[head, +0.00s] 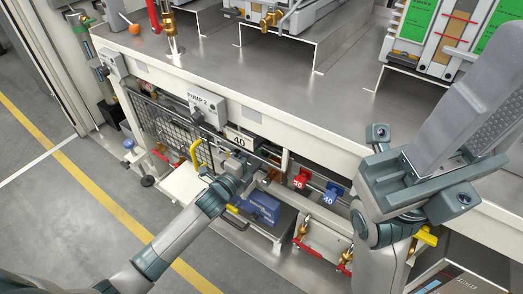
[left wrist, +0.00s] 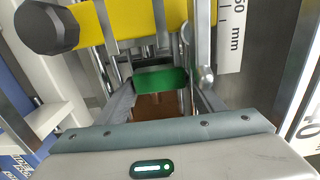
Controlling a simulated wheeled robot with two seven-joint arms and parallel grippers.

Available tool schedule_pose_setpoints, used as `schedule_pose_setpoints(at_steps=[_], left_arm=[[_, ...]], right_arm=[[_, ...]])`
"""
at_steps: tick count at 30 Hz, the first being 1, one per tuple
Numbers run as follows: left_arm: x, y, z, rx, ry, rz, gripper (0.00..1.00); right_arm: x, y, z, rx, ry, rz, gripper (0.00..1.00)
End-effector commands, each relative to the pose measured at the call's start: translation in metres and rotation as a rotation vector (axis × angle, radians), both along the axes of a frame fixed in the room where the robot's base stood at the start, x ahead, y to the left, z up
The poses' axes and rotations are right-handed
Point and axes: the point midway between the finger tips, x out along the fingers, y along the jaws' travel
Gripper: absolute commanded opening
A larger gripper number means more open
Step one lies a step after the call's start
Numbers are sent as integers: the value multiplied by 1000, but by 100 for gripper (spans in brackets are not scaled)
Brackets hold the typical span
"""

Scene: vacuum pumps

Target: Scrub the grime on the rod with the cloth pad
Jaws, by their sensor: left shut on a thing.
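My left gripper (head: 245,168) reaches into the open frame under the bench. In the left wrist view its two fingers (left wrist: 160,88) are shut on a pad with a green block (left wrist: 160,79) and a brown part (left wrist: 156,106) nearer the palm. A bright upright metal rod (left wrist: 202,45) stands just beyond the pad, to its right; I cannot tell whether they touch. No grime can be made out on it. In the head view the pad and rod are too small or hidden to tell. My right gripper (head: 420,190) is raised at the right, its opening unclear.
A yellow bar (left wrist: 130,22) with a black knob (left wrist: 45,25) crosses above the pad. A white millimetre scale (left wrist: 231,35) stands right of the rod. Red (head: 301,179) and blue (head: 334,191) tags hang right of my left gripper. A blue box (head: 261,207) sits below.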

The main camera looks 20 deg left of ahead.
Motion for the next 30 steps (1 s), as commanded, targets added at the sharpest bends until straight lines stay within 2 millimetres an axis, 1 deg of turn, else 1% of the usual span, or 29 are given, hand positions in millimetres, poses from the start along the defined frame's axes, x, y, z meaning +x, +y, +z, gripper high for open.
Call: schedule_pose_setpoints(at_steps=[1,5,24,30], left_arm=[[2,3,1,3,0,6,44],[-2,4,2,3,0,6,44],[-50,19,2,1,1,3,44],[-56,22,1,1,-1,2,44]], right_arm=[[0,0,0,0,0,0,31],[0,0,3,0,0,0,31],[0,0,28,0,0,0,31],[0,0,29,0,0,0,31]])
